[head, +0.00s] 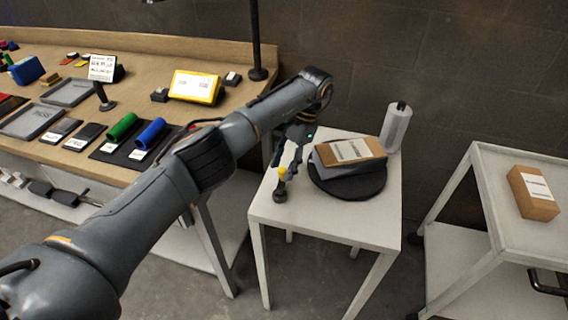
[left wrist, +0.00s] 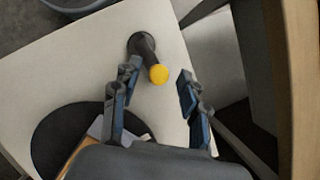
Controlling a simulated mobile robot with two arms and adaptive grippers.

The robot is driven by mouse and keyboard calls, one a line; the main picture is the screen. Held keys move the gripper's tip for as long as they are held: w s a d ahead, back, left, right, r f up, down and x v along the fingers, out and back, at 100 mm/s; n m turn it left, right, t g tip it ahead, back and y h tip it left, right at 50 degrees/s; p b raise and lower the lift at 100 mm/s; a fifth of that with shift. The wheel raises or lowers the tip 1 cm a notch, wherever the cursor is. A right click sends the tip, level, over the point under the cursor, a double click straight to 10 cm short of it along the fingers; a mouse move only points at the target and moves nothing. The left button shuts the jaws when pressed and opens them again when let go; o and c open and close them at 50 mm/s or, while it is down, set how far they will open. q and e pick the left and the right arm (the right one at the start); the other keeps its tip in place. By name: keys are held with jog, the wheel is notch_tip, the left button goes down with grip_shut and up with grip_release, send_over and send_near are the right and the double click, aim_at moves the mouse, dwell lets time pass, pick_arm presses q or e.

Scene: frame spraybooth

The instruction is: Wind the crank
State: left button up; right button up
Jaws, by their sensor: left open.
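The crank (head: 281,190) is a small dark piece with a yellow knob, near the left edge of a small white table (head: 330,217). In the left wrist view the yellow knob (left wrist: 158,75) tops a dark stem rising from a round dark base. My left gripper (head: 288,167) points down over the crank. Its blue-grey fingers are apart, one on each side of the knob, with gaps visible in the left wrist view. Whether the fingertips reach down to knob height is unclear. My right gripper is not in view.
A black round disc (head: 348,190) on the white table carries a cardboard box (head: 350,151) on a grey piece. A pale bottle (head: 397,127) stands behind. A white cart (head: 480,215) with a box is at right; a cluttered wooden bench (head: 150,70) is at left.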

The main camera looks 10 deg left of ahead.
pick_arm(q)
jog(key=v, duration=0.7)
jog(key=shift+r, duration=0.25)
jog(key=shift+w, duration=0.1)
